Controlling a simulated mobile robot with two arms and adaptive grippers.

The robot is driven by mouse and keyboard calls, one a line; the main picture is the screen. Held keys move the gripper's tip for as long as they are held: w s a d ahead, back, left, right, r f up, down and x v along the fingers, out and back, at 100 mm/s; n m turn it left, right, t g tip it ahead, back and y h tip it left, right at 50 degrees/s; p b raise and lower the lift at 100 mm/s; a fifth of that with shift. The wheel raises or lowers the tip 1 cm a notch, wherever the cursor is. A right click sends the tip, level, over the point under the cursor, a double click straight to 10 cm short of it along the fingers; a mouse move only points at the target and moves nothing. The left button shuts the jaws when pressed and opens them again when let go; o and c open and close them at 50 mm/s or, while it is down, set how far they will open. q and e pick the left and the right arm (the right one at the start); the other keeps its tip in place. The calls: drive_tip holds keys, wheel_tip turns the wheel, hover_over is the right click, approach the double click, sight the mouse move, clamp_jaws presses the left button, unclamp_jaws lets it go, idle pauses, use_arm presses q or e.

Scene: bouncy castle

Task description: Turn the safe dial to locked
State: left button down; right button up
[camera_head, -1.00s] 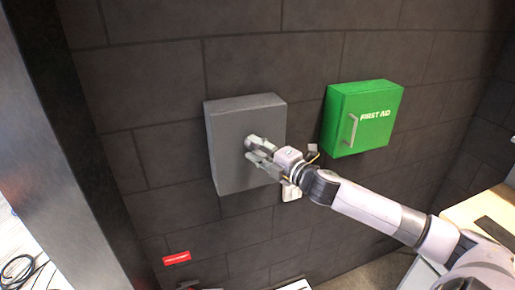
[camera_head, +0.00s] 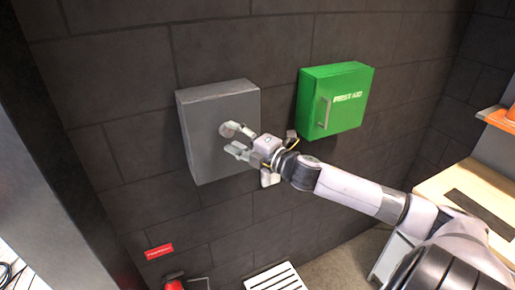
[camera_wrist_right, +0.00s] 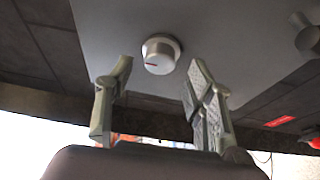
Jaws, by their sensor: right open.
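The safe is a plain grey box (camera_head: 207,104) mounted on the dark block wall. Its dial (camera_wrist_right: 158,54), a round silvery knob with a small red mark, shows on the grey door in the right wrist view. In the head view the dial is hard to separate from my fingers. My right gripper (camera_head: 231,140) is in front of the safe door with its fingers spread. In the wrist view the two fingers stand either side of the dial's line, with the dial just beyond the tips; I see no clear contact. My left gripper is out of view.
A green first aid box (camera_head: 335,101) with a handle hangs to the right of the safe. A red sign (camera_head: 159,251) and a red extinguisher (camera_head: 173,285) are low on the left. A wooden-topped table (camera_head: 453,182) stands at the right. A white slatted thing (camera_head: 272,278) lies below.

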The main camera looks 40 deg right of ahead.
drive_tip(key=s+d, duration=0.1)
drive_tip(key=s, duration=0.9)
drive_tip(key=shift+s+d, duration=0.2)
drive_tip(key=shift+d, duration=0.05)
drive_tip(key=shift+d, duration=0.1)
idle(0.3)
